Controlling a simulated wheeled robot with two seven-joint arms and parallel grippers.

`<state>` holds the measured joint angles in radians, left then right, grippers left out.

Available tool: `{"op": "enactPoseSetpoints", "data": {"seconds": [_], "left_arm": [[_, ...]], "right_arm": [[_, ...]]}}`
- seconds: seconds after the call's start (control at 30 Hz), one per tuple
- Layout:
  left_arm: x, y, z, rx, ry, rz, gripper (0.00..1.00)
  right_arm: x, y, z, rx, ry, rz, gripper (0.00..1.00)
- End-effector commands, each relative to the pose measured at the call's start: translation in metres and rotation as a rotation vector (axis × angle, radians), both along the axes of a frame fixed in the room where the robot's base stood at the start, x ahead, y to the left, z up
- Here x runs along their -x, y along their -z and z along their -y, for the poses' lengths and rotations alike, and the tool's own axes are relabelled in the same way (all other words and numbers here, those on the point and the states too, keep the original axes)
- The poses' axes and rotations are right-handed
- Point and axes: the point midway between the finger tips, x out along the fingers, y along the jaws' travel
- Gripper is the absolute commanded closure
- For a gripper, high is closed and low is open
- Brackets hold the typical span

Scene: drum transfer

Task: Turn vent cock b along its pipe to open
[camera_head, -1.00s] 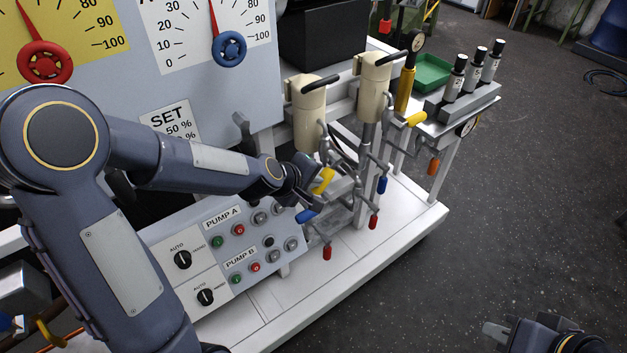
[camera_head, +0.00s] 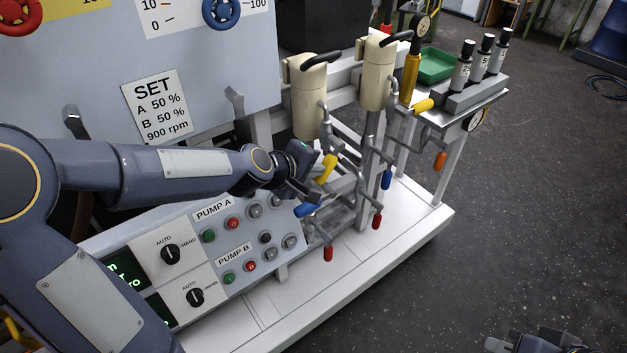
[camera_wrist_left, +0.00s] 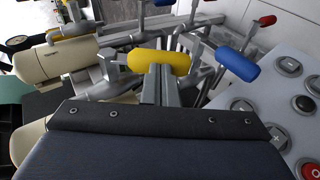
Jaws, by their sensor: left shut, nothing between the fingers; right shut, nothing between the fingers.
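A yellow handle (camera_head: 326,168) sits on the pipework below the left cream cylinder, tilted up to the right. I see no letter on either, so I cannot tell which is vent cock b. My left gripper (camera_head: 312,187) is shut and empty, just left of the nearer yellow handle. In the left wrist view this handle (camera_wrist_left: 158,62) lies across the ends of the fingers (camera_wrist_left: 158,86); whether they touch is unclear. My right gripper (camera_head: 492,345) is shut at the bottom edge, far from the pipework and partly cut off.
A blue handle (camera_head: 305,210) and a red handle (camera_head: 328,254) are close below the left gripper. Another blue handle (camera_head: 386,179) and red handle (camera_head: 376,221) are right of it. The pump panel (camera_head: 215,235) lies below my left arm.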

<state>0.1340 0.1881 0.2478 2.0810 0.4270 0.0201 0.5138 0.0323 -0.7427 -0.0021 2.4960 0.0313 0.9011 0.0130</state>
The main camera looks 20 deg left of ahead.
Motion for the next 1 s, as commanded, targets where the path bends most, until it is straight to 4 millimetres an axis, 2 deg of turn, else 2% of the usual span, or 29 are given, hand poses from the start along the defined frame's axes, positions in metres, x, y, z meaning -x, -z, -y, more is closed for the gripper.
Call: {"op": "enactPoseSetpoints", "data": {"seconds": [0.03, 0.1, 0.5, 0.7, 1.0], "left_arm": [[-0.001, 0.016, -0.001, 0.010, -0.003, 0.019, 1.00], [-0.001, 0.021, 0.000, 0.028, -0.002, 0.044, 1.00], [-0.006, 0.032, 0.005, 0.139, 0.001, 0.183, 1.00], [-0.009, 0.031, 0.007, 0.188, 0.000, 0.242, 1.00], [-0.012, 0.031, 0.009, 0.236, 0.000, 0.302, 1.00]], "right_arm": [[0.000, 0.029, 0.000, 0.000, 0.000, -0.001, 1.00], [0.000, 0.053, 0.000, 0.000, 0.000, -0.001, 1.00], [0.000, 0.169, 0.000, 0.000, 0.000, -0.001, 1.00], [0.000, 0.205, 0.000, 0.000, 0.000, -0.001, 1.00], [0.000, 0.231, 0.000, 0.000, 0.000, 0.000, 1.00]]}}
